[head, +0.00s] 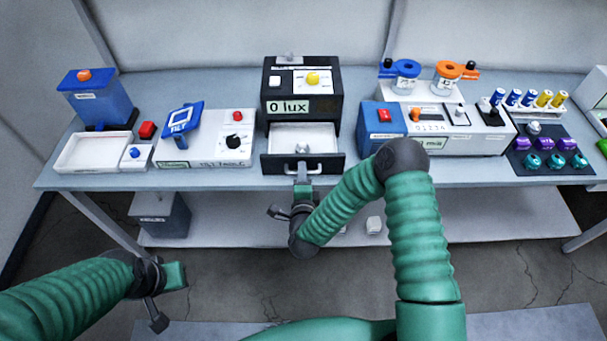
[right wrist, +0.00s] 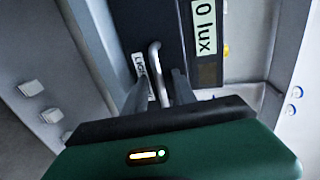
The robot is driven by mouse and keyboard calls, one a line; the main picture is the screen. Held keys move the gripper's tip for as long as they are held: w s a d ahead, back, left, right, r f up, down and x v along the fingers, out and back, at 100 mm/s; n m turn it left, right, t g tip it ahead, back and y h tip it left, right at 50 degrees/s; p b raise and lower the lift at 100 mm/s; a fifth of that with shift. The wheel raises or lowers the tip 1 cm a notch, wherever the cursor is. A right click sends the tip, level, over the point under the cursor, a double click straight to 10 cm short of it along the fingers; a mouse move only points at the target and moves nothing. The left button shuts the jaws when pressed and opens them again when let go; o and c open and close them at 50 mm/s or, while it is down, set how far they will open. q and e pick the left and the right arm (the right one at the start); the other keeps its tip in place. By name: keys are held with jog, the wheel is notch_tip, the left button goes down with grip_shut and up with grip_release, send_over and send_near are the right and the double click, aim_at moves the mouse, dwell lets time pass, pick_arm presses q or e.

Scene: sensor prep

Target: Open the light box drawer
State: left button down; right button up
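The light box (head: 303,88) is a black box reading "0 lux" with a yellow knob, standing mid-table. Its drawer (head: 304,137) is pulled out at the front, showing a pale inside. My right gripper (head: 303,175) is at the drawer front. In the right wrist view the silver handle (right wrist: 155,62) lies between the two fingers of my right gripper (right wrist: 160,92), with gaps showing on both sides, so the fingers look open around it. My left gripper (head: 176,275) hangs low at the left, away from the table; its fingers are not clear.
Left of the light box stand a white device with a dial (head: 233,140), a white tray (head: 92,152) and a blue box (head: 98,98). A blue unit with a red switch (head: 384,122) stands close on the right. A shelf (head: 480,218) runs below the table.

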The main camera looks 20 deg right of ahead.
jog(key=shift+s, duration=0.15)
jog(key=b+v, duration=0.1)
jog(key=v, duration=1.5)
jog(key=shift+s+a, duration=0.25)
jog(key=shift+d, duration=0.1)
